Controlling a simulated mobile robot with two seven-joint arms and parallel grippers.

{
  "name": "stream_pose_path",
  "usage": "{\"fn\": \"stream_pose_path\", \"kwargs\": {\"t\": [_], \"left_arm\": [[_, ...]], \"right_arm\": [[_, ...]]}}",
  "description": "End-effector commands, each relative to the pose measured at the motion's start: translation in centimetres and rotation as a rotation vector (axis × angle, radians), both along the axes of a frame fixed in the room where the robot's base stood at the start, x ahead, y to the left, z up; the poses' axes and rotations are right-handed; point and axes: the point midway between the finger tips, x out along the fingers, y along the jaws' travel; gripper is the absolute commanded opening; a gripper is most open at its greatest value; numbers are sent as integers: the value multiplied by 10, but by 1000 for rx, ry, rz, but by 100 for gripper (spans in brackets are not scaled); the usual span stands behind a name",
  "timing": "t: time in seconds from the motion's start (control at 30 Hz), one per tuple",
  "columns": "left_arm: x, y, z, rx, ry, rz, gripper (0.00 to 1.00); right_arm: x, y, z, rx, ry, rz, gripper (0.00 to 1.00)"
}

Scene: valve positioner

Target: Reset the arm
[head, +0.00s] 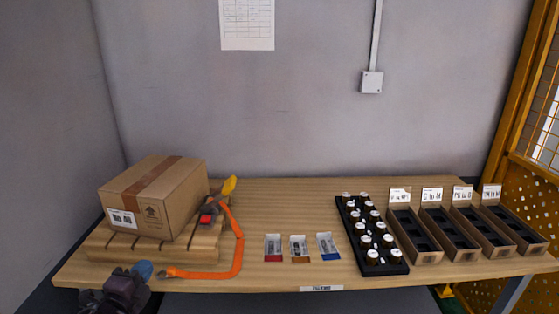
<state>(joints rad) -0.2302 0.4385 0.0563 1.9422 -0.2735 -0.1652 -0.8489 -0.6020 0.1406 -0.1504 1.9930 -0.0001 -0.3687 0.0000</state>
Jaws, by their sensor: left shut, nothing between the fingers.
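My left gripper (138,275) is in the head view at the bottom left, in front of the table's front left edge. It is dark with a blue part at its tip, and it is shut and empty. Its tip shows close to the hook end of an orange strap (215,275); I cannot tell whether they touch. My right gripper is not in view.
A cardboard box (140,190) sits on a wooden pallet (205,245) at the table's left, with a ratchet (210,217) beside it.

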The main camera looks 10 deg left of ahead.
Motion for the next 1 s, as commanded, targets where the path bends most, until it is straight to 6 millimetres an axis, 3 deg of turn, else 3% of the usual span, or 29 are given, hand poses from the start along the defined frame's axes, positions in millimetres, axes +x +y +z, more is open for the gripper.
{"fn": "stream_pose_path", "kwargs": {"t": [0.17,0.27,0.37,0.5,0.7,0.83,1.0], "left_arm": [[0,2,-2,-134,4,10,0],[0,-3,-8,-332,19,22,0],[-10,-20,-31,-607,64,47,0],[-51,-60,-88,-1031,181,134,0],[-122,-117,-152,-1377,325,278,0],[-156,-137,-172,-1435,374,332,0],[-174,-139,-182,-1445,392,367,0]], "right_arm": [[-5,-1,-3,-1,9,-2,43],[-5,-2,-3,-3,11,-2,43],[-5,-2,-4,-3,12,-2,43],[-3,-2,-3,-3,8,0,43],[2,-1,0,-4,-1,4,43],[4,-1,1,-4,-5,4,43],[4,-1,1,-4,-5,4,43]]}}
